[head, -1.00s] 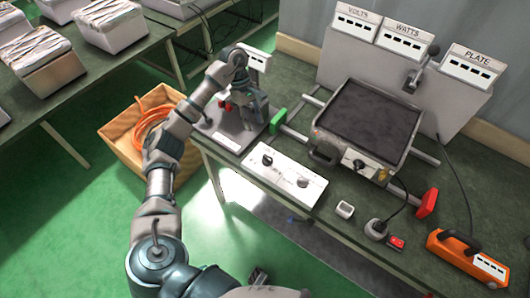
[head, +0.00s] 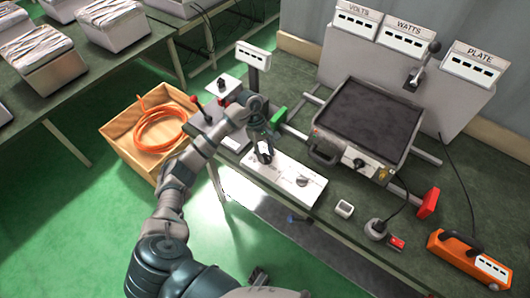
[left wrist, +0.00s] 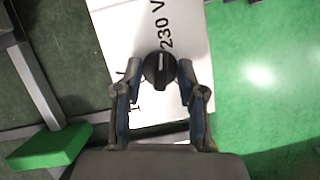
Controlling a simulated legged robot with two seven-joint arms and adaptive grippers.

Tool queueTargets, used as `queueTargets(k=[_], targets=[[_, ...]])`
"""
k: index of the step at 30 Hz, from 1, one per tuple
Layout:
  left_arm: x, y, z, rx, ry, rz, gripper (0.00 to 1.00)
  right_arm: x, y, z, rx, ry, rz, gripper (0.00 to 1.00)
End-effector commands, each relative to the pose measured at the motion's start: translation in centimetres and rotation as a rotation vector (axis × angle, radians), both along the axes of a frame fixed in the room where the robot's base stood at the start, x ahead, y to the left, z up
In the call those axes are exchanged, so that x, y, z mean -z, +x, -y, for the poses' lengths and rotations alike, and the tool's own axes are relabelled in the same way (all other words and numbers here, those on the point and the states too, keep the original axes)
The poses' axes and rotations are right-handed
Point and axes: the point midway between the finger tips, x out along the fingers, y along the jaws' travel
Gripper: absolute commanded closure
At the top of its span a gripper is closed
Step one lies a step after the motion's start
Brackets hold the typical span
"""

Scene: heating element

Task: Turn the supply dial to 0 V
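The white supply panel (head: 285,180) lies along the front edge of the bench. Its left black dial (left wrist: 159,70) sits beside the printed "230 V" in the left wrist view. My left gripper (left wrist: 159,69) is open, with one finger on each side of this dial and a narrow gap at each side. In the head view the gripper (head: 263,150) points down over the left end of the panel and partly hides the dial. A second dial (head: 303,181) is on the panel's right half. A small dark part at the bottom edge may be my right gripper; its fingers are unclear.
A square dark-topped heater (head: 370,125) stands behind the panel. A meter on a post (head: 253,55) stands behind my left arm. A wooden crate with orange cable (head: 155,130) is on the floor.

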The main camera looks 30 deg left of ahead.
Motion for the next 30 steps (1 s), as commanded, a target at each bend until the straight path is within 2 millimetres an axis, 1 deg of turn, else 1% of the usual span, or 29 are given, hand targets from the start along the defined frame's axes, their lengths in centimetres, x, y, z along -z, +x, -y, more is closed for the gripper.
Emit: queueTargets(k=[2, 5, 6, 7, 20, 26, 30], targets=[[-0.02, 0.01, 0.00, 0.001, 0.000, 0.000, 0.60, 0.01, 0.01, 0.05, 0.000, -0.001, 0.000, 0.33], [0.04, 0.02, -0.17, 0.001, -0.002, 0.001, 0.83, 0.01, 0.01, 0.16, -0.001, -0.002, 0.000, 0.33], [0.06, 0.02, -0.26, 0.001, -0.003, 0.001, 0.93, 0.01, 0.01, 0.21, -0.001, -0.003, 0.000, 0.33], [0.08, 0.02, -0.31, 0.001, -0.004, 0.000, 1.00, 0.01, 0.02, 0.26, 0.000, -0.004, 0.000, 0.33], [0.12, 0.14, -0.62, -0.036, 0.001, 0.001, 1.00, 0.03, 0.00, 0.11, 0.000, -0.001, -0.002, 0.33], [0.11, 0.10, -0.80, -0.137, 0.002, 0.003, 1.00, -0.16, 0.15, 0.06, 0.000, -0.001, -0.002, 0.33], [0.10, 0.03, -0.91, -0.249, 0.003, 0.004, 1.00, -0.47, 0.47, -0.03, 0.000, 0.000, 0.005, 0.33]])
